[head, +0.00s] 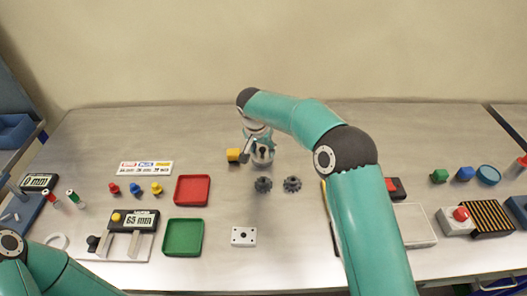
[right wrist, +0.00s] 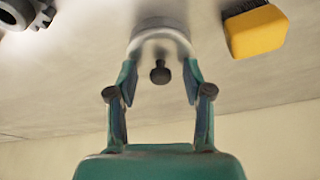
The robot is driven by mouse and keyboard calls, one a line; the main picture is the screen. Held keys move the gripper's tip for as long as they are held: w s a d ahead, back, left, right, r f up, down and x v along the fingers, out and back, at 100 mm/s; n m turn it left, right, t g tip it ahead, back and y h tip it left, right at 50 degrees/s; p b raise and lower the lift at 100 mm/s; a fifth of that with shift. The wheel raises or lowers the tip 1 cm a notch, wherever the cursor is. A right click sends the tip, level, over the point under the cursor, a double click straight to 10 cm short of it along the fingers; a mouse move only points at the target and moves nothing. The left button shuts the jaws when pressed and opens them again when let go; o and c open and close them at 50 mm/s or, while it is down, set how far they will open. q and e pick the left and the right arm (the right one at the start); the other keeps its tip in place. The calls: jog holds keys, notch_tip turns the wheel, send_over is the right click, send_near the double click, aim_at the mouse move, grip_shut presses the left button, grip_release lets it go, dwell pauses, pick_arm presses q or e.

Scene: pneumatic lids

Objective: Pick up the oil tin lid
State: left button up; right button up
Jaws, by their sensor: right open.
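A pale grey round tin (head: 263,159) stands near the back middle of the table. Its lid has a dark knob, which I take for the oil tin lid (head: 262,151). In the right wrist view the dark knob (right wrist: 160,72) shows between the fingers, in front of the pale round tin (right wrist: 160,38). My right gripper (right wrist: 160,80) is open, with one finger on each side of the knob and a gap to both. In the head view the wrist partly hides the gripper and the tin. My left arm shows at the lower left; its gripper is out of view.
A yellow brush (head: 234,155) stands close to the left of the tin. A red tray (head: 192,190) and a green tray (head: 183,237) lie to the left. A white block (head: 243,236) lies nearer me.

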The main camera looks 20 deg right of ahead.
jog(key=shift+c, duration=0.4)
jog(key=shift+f, duration=0.1)
grip_shut()
